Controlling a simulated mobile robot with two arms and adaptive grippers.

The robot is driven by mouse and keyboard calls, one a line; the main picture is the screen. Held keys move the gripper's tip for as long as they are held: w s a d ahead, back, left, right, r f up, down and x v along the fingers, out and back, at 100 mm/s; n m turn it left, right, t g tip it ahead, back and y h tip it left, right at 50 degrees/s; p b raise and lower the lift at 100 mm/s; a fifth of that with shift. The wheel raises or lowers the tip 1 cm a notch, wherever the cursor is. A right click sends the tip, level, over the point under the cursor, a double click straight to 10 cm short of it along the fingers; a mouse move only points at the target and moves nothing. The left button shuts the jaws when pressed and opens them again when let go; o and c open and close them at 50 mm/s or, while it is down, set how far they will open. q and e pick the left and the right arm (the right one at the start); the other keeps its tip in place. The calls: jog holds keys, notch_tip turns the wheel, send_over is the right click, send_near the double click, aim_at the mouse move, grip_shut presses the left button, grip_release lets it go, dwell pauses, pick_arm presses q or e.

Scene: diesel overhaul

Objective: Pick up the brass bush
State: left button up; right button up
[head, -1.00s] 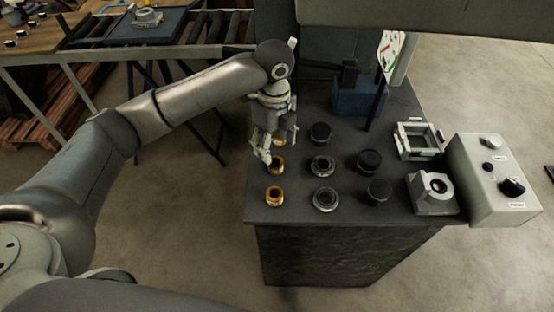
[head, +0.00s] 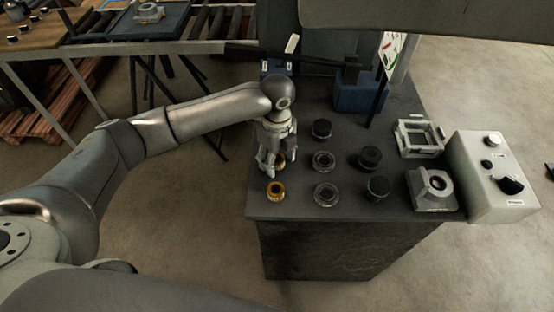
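A brass bush (head: 275,191) stands on the dark bench top near its front left corner, clear of the gripper. A second brass bush (head: 281,160) stands just behind it, partly covered by my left gripper (head: 278,163). The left gripper points down over this second bush, with its fingers apart on either side of it. I cannot tell whether the fingers touch it. The bench area behind the gripper is hidden by the gripper and wrist. My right gripper is not in view.
Several dark rings and caps (head: 326,194) stand right of the bushes. A grey square frame (head: 418,138), a grey bearing block (head: 431,189) and a control box (head: 494,178) are farther right. A blue bin (head: 358,92) stands at the back.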

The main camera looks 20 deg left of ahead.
pick_arm(q)
jog(key=c, duration=0.7)
jog(key=shift+c, duration=0.5)
jog(key=shift+r, duration=0.15)
